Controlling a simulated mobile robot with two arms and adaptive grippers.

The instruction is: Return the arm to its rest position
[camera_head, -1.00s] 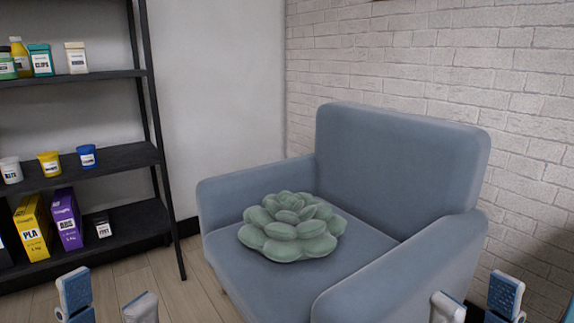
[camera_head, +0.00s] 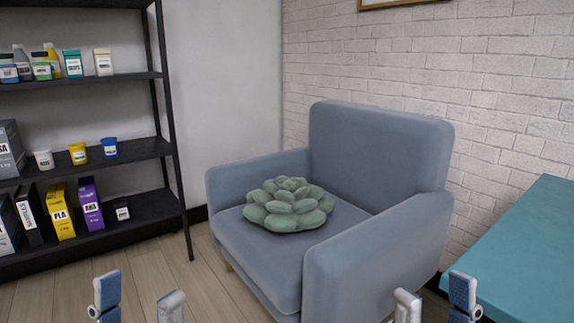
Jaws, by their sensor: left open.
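My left gripper (camera_head: 139,298) is at the bottom left, in front of the wooden floor. Its two blue-and-white fingers stand apart with nothing between them. My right gripper (camera_head: 435,297) is at the bottom right, in front of the armchair's right side. Its two fingers also stand apart with nothing between them. The lower parts of both grippers and both arms are below the picture. A green succulent-shaped cushion (camera_head: 287,205) lies on the seat of the blue-grey armchair (camera_head: 375,160), apart from both grippers.
A black shelf (camera_head: 130,150) with jars, tubs and boxes stands at the left. A teal-topped table (camera_head: 535,245) is at the right edge. A white brick wall (camera_head: 470,70) is behind the armchair. Bare wooden floor (camera_head: 215,285) lies between shelf and armchair.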

